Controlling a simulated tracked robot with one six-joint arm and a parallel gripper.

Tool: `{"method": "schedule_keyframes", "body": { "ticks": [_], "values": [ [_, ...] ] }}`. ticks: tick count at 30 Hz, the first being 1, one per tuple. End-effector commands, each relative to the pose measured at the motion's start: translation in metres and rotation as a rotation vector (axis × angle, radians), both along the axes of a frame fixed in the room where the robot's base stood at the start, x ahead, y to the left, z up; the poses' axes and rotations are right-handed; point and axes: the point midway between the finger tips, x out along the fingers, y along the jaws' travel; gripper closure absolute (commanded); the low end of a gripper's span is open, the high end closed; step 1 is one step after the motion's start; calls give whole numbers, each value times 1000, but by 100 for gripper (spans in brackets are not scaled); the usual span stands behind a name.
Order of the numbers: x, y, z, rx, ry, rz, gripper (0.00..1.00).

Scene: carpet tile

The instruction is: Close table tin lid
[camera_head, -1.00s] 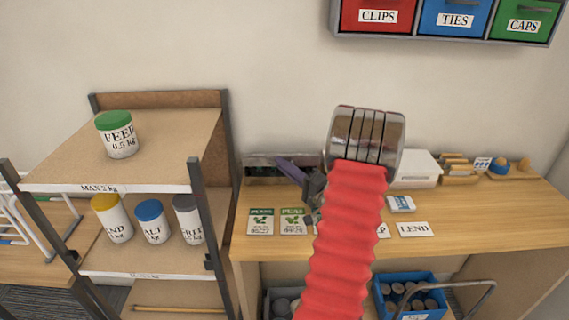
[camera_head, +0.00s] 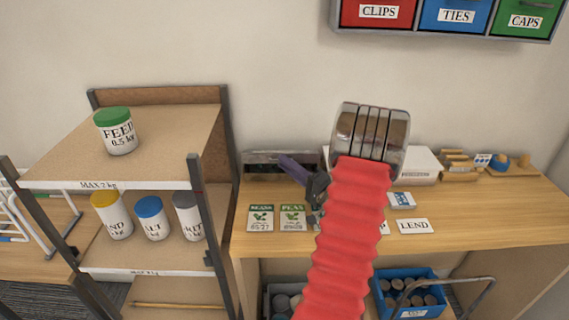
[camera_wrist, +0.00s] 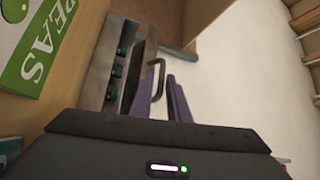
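The grey metal tin (camera_head: 258,172) stands at the back left of the wooden table, against the wall. In the wrist view the tin (camera_wrist: 98,60) shows sideways, with several green-topped items inside. Its lid (camera_wrist: 141,72) appears raised, with a grey loop handle (camera_wrist: 158,74). My gripper (camera_head: 284,160) has purple fingers and is in front of the tin in the head view. In the wrist view my gripper (camera_wrist: 160,88) has its fingers apart, close to the handle. I cannot tell whether they touch it. My red-sleeved arm hides part of the table.
Seed packets (camera_head: 292,217) and a LEND card (camera_head: 413,226) lie on the table front. A white box (camera_head: 420,165) and wooden pieces (camera_head: 458,168) stand at right. A shelf (camera_head: 150,150) with jars is at left. Wall drawers (camera_head: 455,16) hang above.

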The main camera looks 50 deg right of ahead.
Motion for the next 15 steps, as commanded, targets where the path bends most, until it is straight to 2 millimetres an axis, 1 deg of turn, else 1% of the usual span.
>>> {"method": "schedule_keyframes", "body": {
  "ticks": [1,15],
  "values": [
    [-8,0,1,0,0,-3,85],
    [-82,8,1,1,0,-3,85]
  ]
}}
